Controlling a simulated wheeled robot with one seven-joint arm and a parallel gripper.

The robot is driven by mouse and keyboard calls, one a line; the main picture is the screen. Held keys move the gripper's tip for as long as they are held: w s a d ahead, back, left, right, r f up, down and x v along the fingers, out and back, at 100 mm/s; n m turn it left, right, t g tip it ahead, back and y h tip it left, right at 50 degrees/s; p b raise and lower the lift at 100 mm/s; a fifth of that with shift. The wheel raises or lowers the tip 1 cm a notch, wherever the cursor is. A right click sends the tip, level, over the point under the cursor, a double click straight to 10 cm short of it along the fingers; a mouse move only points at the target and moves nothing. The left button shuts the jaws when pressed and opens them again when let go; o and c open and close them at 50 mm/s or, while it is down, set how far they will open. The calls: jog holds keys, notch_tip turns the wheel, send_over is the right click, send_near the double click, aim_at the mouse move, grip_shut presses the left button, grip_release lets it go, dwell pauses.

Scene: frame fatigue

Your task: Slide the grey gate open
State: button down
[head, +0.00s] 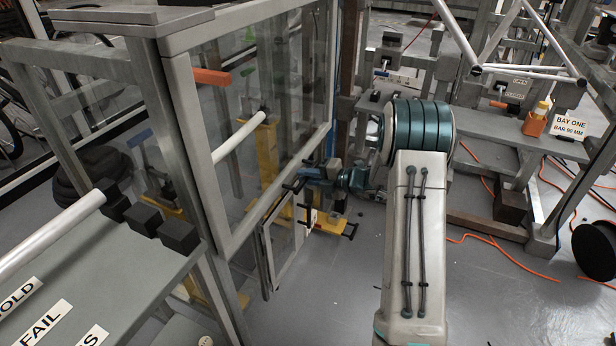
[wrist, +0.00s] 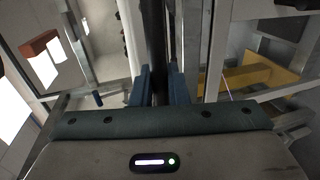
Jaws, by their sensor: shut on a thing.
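My gripper (head: 308,174) reaches in from the right at the gate's upper part. In the wrist view my gripper (wrist: 157,88) has its two blue fingers on either side of a dark upright bar (wrist: 158,45), shut on it. The bar appears to be the gate's handle. Its lower end is hidden by my gripper's body. My arm hides part of the space to the right of the gate.
A grey bench (head: 95,285) with black blocks and labels is at lower left. Orange cables (head: 490,240) lie on the floor to the right, near a black reel (head: 596,250).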

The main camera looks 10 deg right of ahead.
jog(key=p, duration=3.9)
send_near(284, 22)
jog(key=x, duration=0.4)
jog(key=shift+w+a+f, duration=0.1)
jog(key=shift+w+a, duration=0.05)
jog(key=shift+w, duration=0.1)
jog(key=c, duration=1.5)
grip_release()
jog(key=b+v, duration=0.1)
jog(key=v, duration=1.3)
jog(key=shift+f, duration=0.1)
jog(key=shift+a, duration=0.15)
